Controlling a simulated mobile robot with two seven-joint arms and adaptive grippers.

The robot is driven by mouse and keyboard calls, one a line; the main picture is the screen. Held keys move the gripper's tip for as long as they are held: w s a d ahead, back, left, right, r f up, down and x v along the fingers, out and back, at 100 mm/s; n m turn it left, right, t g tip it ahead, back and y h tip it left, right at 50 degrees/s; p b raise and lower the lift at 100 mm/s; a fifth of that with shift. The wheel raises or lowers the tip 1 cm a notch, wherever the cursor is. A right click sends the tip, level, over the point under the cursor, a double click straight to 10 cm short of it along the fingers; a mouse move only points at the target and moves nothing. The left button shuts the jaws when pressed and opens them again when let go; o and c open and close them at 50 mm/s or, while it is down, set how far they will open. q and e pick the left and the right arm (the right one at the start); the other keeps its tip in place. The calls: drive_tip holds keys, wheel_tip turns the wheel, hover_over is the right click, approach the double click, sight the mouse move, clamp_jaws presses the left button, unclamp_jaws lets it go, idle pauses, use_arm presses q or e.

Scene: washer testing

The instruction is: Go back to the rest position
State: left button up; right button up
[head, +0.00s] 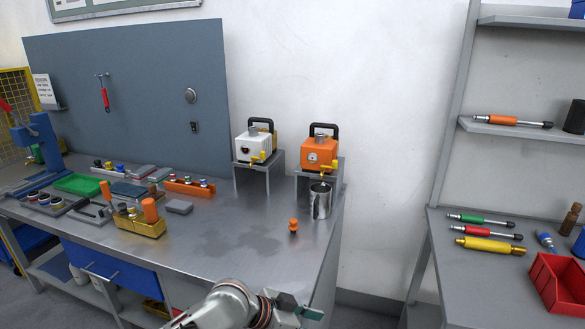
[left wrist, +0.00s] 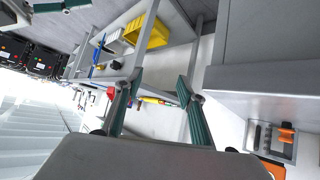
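My left arm comes in at the bottom of the head view, and my left gripper (head: 300,309) is near the front edge of the metal workbench (head: 240,262). In the left wrist view the left gripper (left wrist: 160,88) has its two green-padded fingers well apart with nothing held between them. On the workbench, a white boxy device (head: 254,146) and an orange boxy device (head: 319,153) stand on grey stands. A metal cup (head: 320,202) stands in front of the orange device, and a small orange piece (head: 293,226) lies nearby.
A yellow holder (head: 139,227) with orange-handled tools, a green tray (head: 78,185) and a blue press (head: 40,150) are at left. At right, a separate shelf unit holds several coloured tools and a red bin (head: 560,282). Bare benchtop surrounds the small orange piece.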

use_arm(q)
drive_tip(key=s+a+f+n+t+y, duration=0.2)
drive_tip(key=s+a+f, duration=0.3)
drive_tip(key=a, duration=0.4)
drive_tip(key=s+a+f+n+t+y, duration=0.2)
drive_tip(key=s+a+f+n, duration=0.1)
drive_tip(key=s+a+f, duration=0.3)
drive_tip(key=s+a+f+n+t+y, duration=0.3)
drive_tip(key=s+a+f, duration=0.2)
drive_tip(key=a, duration=0.6)
drive_tip(key=shift+s+a+f+n, duration=0.3)
drive_tip(key=shift+s+f, duration=0.05)
drive_tip(key=shift+s, duration=0.75)
